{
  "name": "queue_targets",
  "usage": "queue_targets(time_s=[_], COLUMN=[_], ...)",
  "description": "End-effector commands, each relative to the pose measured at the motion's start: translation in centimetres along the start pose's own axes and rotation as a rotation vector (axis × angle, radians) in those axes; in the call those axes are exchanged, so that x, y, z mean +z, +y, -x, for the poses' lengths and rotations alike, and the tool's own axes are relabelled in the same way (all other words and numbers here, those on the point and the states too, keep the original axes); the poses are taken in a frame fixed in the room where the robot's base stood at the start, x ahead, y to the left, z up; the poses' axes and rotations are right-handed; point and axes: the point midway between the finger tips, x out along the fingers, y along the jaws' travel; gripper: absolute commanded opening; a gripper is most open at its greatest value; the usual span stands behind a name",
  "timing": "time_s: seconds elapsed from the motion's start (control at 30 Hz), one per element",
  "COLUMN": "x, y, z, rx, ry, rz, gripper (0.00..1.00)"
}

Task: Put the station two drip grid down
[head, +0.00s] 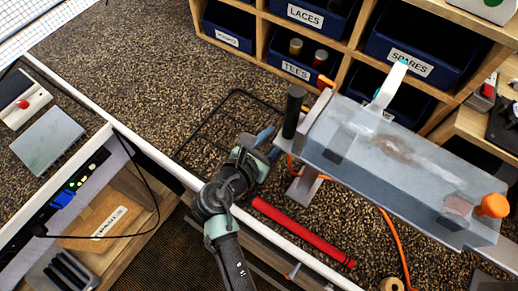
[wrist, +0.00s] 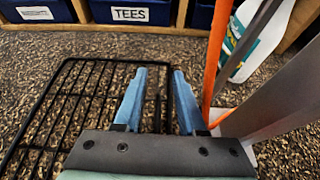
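The black wire drip grid (head: 207,122) lies at bench level, left of my gripper in the head view. In the wrist view the grid (wrist: 78,100) fills the left and middle, and its right end reaches between and under my fingers. My gripper (head: 270,143) is low at the grid's right side. In the wrist view its two blue fingers (wrist: 159,72) stand apart, with a dark grid bar visible in the gap. I see no firm closing on the bar. Part of the grid is hidden behind my fingers and palm. No station two label is readable.
A grey tank (head: 400,150) with an orange knob stands right of my gripper, beside a dark upright cylinder (head: 293,110). A red grip (head: 303,232) lies near the front edge. Shelves with blue bins (head: 318,15) stand behind. Speckled bench top is clear at upper left.

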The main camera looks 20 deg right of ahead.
Motion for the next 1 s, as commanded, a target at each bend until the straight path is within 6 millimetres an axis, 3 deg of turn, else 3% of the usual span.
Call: queue_targets(time_s=[0.3, 0.5, 0.83, 0.93, 1.0], x=[-0.1, -0.1, 0.2, 1.6, 3.8], y=[0.1, 0.1, 0.2, 1.7, 3.8], z=[6.9, 10.4, 12.1, 11.9, 11.8], rx=[0.006, 0.004, 0.005, 0.048, 0.116], ry=[0.000, 0.000, 0.001, 0.013, 0.035], rz=[0.001, 0.001, -0.014, -0.140, -0.331], gripper=[0.40, 0.40, 0.40, 0.40, 0.40])
